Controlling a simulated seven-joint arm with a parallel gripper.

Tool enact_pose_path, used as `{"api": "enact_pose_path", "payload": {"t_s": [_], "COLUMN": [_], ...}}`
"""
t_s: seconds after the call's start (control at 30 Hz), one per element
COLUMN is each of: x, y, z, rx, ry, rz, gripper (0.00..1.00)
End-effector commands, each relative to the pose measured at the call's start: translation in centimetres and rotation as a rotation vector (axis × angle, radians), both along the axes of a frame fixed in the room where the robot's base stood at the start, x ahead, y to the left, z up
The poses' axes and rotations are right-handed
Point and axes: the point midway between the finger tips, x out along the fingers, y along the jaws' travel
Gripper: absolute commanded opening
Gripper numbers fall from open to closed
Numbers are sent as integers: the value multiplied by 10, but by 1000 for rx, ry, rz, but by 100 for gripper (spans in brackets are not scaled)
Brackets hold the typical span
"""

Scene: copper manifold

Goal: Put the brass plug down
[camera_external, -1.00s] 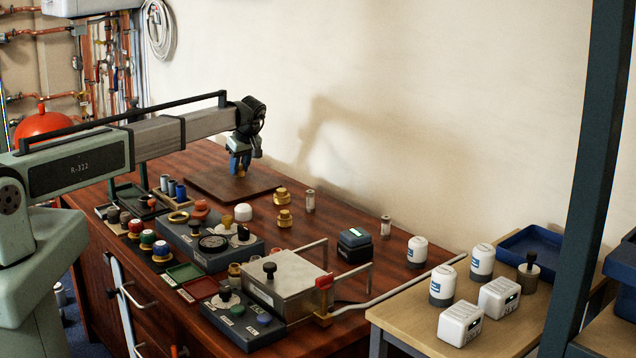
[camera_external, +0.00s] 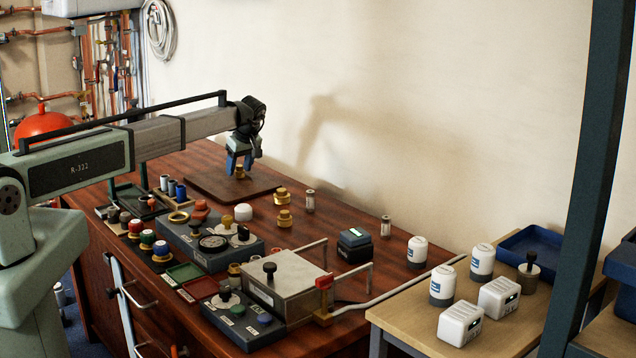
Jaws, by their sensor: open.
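The brass plug (camera_external: 240,172) is a small gold-coloured piece on the dark brown board (camera_external: 210,189) at the back left of the workbench. My gripper (camera_external: 240,168) has blue fingers and points down over the board. Its fingers are apart, one on each side of the plug. The plug appears to rest on the board, low between the fingertips. At this size I cannot tell whether either finger still touches it.
A white round cap (camera_external: 243,212) and a grey panel with knobs (camera_external: 205,246) lie in front. A steel box (camera_external: 285,283) with rails stands nearer.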

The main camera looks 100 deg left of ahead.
Motion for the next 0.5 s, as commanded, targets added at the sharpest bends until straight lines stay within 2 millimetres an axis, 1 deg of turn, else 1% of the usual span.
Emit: {"api": "enact_pose_path", "payload": {"t_s": [0.17, 0.5], "x": [6, 23], "y": [-6, -23], "z": [21, 78], "rx": [1, 1], "ry": [-1, -1], "rz": [-1, -1], "gripper": [56, 56]}}
